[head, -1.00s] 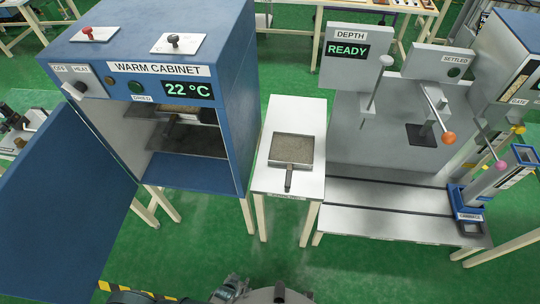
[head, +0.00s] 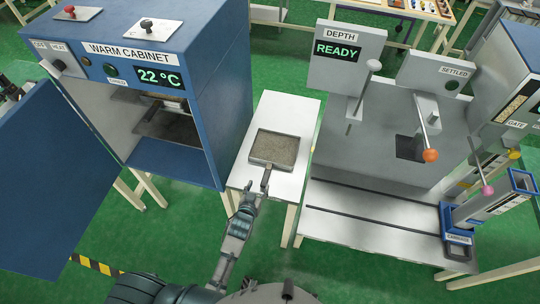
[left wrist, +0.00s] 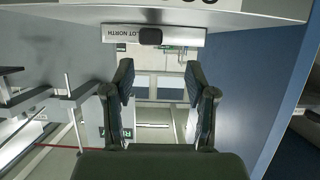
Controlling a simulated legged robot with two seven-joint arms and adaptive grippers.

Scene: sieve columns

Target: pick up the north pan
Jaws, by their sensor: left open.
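The north pan (head: 273,147) is a square, shallow metal pan with greyish contents. My right gripper is not in view.
A grey depth station (head: 400,130) with coloured knobs stands right. Green floor is clear in front.

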